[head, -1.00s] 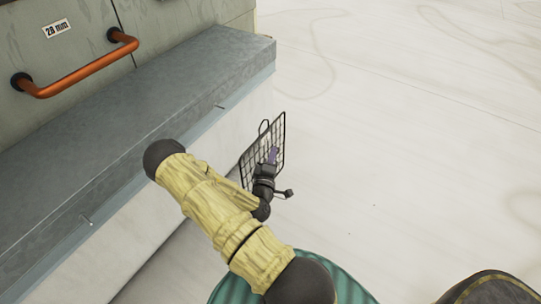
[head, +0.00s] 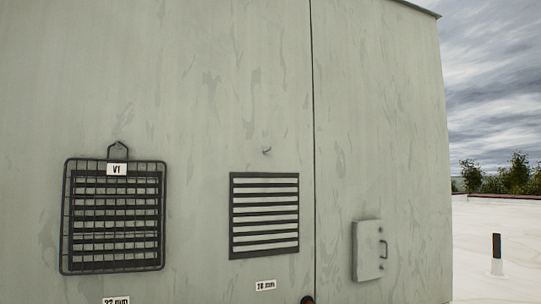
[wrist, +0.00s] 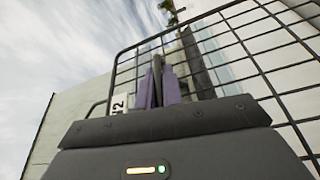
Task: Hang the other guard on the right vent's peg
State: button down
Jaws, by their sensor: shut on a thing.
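In the head view the right vent (head: 264,215) is a dark louvred panel with no guard over it. A small bare peg (head: 267,151) sticks out of the wall above it. A black wire guard (head: 66,215) tagged V1 hangs by its top loop over the left vent (head: 115,212). In the wrist view the other guard (wrist: 262,66), a black wire grid, is held by the purple fingers of my gripper (wrist: 157,88). A white tag (wrist: 119,102), partly hidden, shows beside them. My gripper and this guard are outside the head view.
A 28 mm label (head: 266,285) is below the right vent, and another label (head: 116,300) is cut off below the left one. A small panel with a handle (head: 368,250) stands out from the wall at right. Open roof with a post (head: 496,254) lies beyond.

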jog(key=w+a+f+n+t+y, duration=0.2)
jog(key=w+a+n+y, duration=0.1)
jog(key=a, duration=0.5)
jog(key=w+a+f+n+t+y, duration=0.2)
jog(key=a+y, duration=0.4)
jog(key=a, duration=0.3)
jog(key=w+a+f+n+t+y, duration=0.2)
jog(key=w+a+n+y, duration=0.2)
jog(key=a, duration=0.5)
jog(key=shift+w+f+n+t+y, duration=0.2)
jog(key=shift+w+n+t+y, duration=0.3)
jog(key=shift+w, duration=0.55)
